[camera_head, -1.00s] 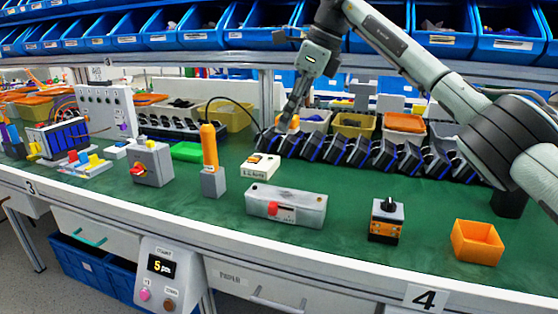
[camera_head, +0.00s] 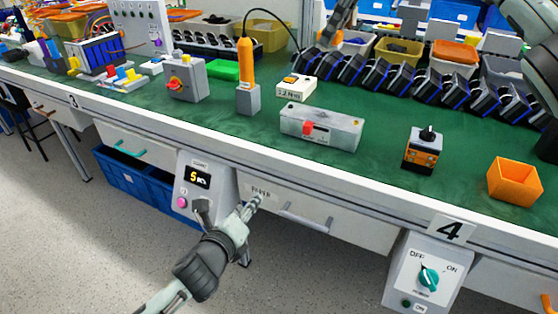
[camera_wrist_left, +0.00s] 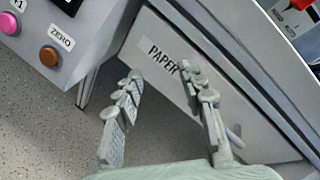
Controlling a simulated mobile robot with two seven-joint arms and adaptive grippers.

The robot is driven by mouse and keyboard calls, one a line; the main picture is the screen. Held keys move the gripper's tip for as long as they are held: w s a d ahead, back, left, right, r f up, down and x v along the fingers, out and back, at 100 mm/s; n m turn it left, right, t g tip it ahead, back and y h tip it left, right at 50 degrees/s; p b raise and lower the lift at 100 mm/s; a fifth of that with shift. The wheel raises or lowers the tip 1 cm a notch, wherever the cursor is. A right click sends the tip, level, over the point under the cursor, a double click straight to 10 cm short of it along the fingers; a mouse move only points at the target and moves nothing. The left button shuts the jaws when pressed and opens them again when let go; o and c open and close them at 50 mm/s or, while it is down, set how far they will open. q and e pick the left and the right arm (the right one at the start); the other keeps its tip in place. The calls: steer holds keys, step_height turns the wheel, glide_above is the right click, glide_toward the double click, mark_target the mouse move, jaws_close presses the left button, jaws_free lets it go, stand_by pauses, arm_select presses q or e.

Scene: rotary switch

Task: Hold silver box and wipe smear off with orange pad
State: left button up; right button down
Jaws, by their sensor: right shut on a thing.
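The silver box (camera_head: 338,133) is a long grey block with a red knob on its front, lying on the green bench top. Its top has faint uneven marks; I cannot tell which is the smear. My left gripper (camera_head: 257,203) is below the bench edge, in front of the drawer labelled PAPER. In the left wrist view its fingers (camera_wrist_left: 160,75) are apart and empty.
A switch block (camera_head: 423,148) and orange bin (camera_head: 514,181) stand right. The counter box (camera_head: 206,185) is beside my left gripper. Dark holders (camera_head: 400,75) line the back.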

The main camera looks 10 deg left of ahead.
mark_target(306, 127)
arm_select(q)
steer(key=s+d+r+m+t+h, duration=0.1)
steer(key=d+r+m+t+h, duration=0.1)
steer(key=d+r+m, duration=0.35)
steer(key=d+r+m+t+h, duration=0.1)
steer(key=d+r+m+h, duration=0.1)
steer(key=r+m, duration=0.6)
steer(key=shift+n, duration=0.85)
steer(key=x, duration=0.4)
steer(key=r+x, duration=0.1)
steer(key=x, duration=0.3)
steer(key=r+x, duration=0.1)
steer(key=x, duration=0.3)
steer(key=shift+s+d+r, duration=0.1)
steer(key=shift+d+r, duration=0.1)
steer(key=shift+d, duration=0.05)
jaws_close()
